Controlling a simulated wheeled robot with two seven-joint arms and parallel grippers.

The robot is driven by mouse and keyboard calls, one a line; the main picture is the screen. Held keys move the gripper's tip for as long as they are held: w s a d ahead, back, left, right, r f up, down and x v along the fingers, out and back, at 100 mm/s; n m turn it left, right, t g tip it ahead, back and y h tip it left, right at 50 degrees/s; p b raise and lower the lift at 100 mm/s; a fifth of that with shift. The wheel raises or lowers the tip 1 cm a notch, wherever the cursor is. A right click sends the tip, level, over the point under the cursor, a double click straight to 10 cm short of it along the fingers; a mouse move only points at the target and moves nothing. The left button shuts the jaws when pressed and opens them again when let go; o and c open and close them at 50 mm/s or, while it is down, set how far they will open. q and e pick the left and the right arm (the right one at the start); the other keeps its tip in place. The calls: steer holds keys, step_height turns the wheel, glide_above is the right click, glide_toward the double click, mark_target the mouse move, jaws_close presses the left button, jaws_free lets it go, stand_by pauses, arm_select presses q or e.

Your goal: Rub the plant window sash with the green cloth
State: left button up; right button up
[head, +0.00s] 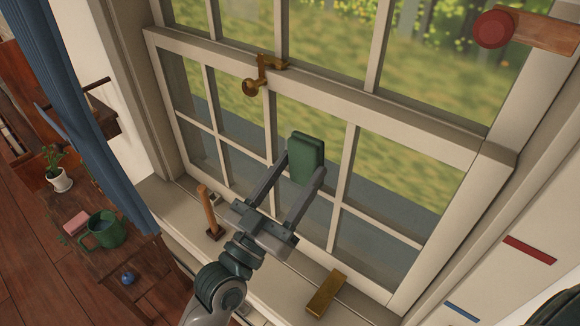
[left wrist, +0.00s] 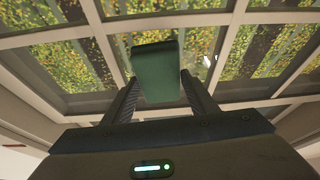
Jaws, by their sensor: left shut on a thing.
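The window sash (head: 363,112) is a cream frame with several panes and a brass latch (head: 262,76) on its top rail. My left gripper (head: 304,176) is shut on the green cloth (head: 306,155), which looks like a thick folded block. The cloth is in front of the lower panes near the sash's middle. In the left wrist view the cloth (left wrist: 157,72) stands between the fingers, with the sash bars (left wrist: 110,27) behind it. I cannot tell whether the cloth touches the sash. My right gripper is not in view.
A wooden-handled tool (head: 208,210) and a brass block (head: 326,293) rest on the sill. A red knob (head: 493,29) is at upper right.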

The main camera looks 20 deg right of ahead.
arm_select(q)
steer(key=shift+s+d, duration=0.1)
stand_by(0.3)
steer(key=shift+s+d+p, duration=0.45)
steer(key=shift+s, duration=0.25)
steer(key=shift+s+d, duration=0.4)
steer(key=shift+s, duration=0.25)
steer(key=shift+p, duration=0.35)
steer(key=shift+w, duration=0.15)
steer(key=shift+w+a, duration=0.5)
steer(key=shift+w, duration=0.15)
steer(key=shift+w+a, duration=0.45)
steer(key=shift+w, duration=0.2)
steer(key=shift+w+a+b, duration=0.25)
steer(key=shift+w+a, duration=0.2)
steer(key=shift+w, duration=0.25)
steer(key=shift+w+a+b, duration=0.2)
steer(key=shift+w+a, duration=0.25)
steer(key=shift+w, duration=0.25)
